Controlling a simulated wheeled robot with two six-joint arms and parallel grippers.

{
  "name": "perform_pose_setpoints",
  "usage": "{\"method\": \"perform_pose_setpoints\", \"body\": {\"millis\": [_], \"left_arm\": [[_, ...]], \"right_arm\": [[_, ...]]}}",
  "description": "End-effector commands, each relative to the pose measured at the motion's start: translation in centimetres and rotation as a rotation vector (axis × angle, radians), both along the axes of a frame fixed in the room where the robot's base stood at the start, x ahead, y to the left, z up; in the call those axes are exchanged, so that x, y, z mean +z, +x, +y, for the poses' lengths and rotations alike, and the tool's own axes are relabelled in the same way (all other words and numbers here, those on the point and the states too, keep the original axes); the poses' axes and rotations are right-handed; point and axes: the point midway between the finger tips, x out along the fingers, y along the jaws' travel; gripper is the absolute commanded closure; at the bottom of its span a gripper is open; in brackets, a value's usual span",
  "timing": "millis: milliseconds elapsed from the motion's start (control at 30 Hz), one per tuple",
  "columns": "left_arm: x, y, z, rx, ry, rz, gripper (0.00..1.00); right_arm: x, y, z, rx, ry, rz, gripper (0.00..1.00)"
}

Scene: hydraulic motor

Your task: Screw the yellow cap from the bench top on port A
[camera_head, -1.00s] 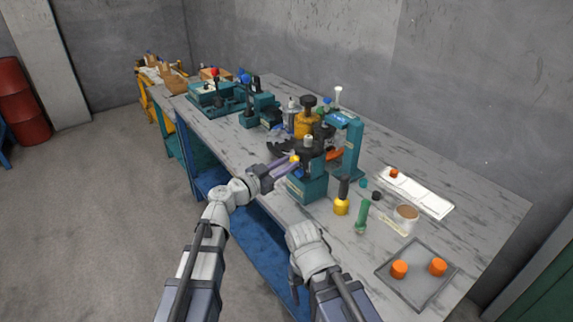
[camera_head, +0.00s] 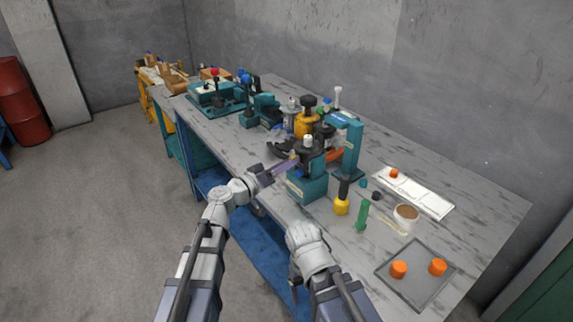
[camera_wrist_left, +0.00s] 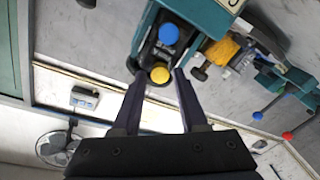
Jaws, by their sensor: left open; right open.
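The yellow cap (camera_wrist_left: 160,75) shows in the left wrist view at the near end of the teal motor stand (camera_wrist_left: 148,45). It sits between and just beyond the tips of my left gripper (camera_wrist_left: 158,82), with a gap on each side. A blue cap (camera_wrist_left: 168,33) is beside it on the same unit. In the head view my left gripper (camera_head: 287,165) is open at the left side of the teal stand (camera_head: 307,188), and the yellow cap is hard to make out there. My right gripper (camera_head: 295,278) is open and empty, low in front of the bench. Port lettering is not readable.
A yellow-and-black tool (camera_head: 341,205), a green tool (camera_head: 362,216) and a cup (camera_head: 406,217) stand right of the stand. A grey tray (camera_head: 417,290) holds two orange caps. Other teal fixtures (camera_head: 213,95) stand farther back. The bench's right end has bare room.

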Motion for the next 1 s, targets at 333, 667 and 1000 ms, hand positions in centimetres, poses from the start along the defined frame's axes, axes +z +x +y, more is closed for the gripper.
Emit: {"method": "perform_pose_setpoints", "body": {"millis": [333, 667, 1000], "left_arm": [[0.0, 0.0, 0.0, 0.0, -0.106, 0.11, 0.57], [0.0, 0.01, -0.01, 0.0, -0.106, 0.109, 0.57], [0.0, 0.01, -0.01, 0.0, -0.105, 0.109, 0.9]], "right_arm": [[0.0, 0.0, 0.0, 0.0, 0.0, 0.0, 0.22], [0.0, 0.0, 0.0, 0.0, 0.0, 0.0, 0.22], [0.0, 0.0, 0.0, 0.0, 0.0, 0.0, 0.22]]}}
